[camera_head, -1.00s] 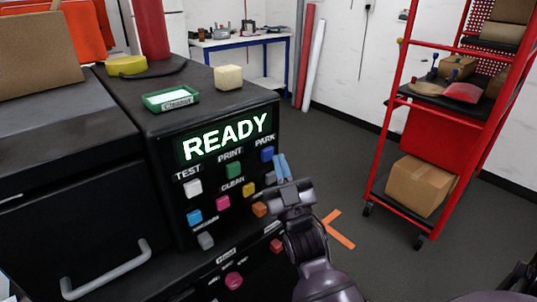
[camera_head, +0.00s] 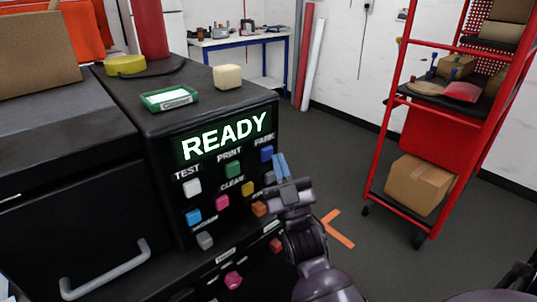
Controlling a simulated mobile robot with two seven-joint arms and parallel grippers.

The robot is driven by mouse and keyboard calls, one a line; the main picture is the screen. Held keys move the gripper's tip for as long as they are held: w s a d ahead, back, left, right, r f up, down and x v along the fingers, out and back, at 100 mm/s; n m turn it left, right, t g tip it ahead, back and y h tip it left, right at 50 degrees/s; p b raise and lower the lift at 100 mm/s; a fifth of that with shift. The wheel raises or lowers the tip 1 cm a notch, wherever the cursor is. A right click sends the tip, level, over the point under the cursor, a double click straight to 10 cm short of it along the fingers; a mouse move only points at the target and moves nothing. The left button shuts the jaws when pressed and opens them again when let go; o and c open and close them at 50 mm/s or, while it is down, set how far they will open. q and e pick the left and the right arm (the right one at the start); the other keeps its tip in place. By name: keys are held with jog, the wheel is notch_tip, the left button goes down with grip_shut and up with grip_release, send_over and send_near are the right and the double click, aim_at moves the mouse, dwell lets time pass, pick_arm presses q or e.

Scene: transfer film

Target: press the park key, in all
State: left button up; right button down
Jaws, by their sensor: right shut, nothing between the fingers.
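The park key is a blue key (camera_head: 266,154) under the label PARK, at the top right of the key panel on the black machine (camera_head: 150,205). The display (camera_head: 224,137) above the keys reads READY in bright letters. My right gripper (camera_head: 281,166) is shut, with its blue fingertips just right of the blue key. I cannot tell whether the tips touch the panel. My left gripper is not in view.
Other keys sit close by: green (camera_head: 233,169), white (camera_head: 192,188), yellow (camera_head: 248,188), pink (camera_head: 222,202) and orange (camera_head: 259,208). A green tray (camera_head: 152,104) and a cream block (camera_head: 227,77) rest on top of the machine. A red cart (camera_head: 429,139) stands at the right.

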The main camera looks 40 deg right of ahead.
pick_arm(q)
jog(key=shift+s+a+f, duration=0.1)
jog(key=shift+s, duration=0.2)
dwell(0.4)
pick_arm(e)
jog(key=shift+w, duration=0.2)
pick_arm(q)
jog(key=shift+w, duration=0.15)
pick_arm(e)
jog(key=shift+w, duration=0.2)
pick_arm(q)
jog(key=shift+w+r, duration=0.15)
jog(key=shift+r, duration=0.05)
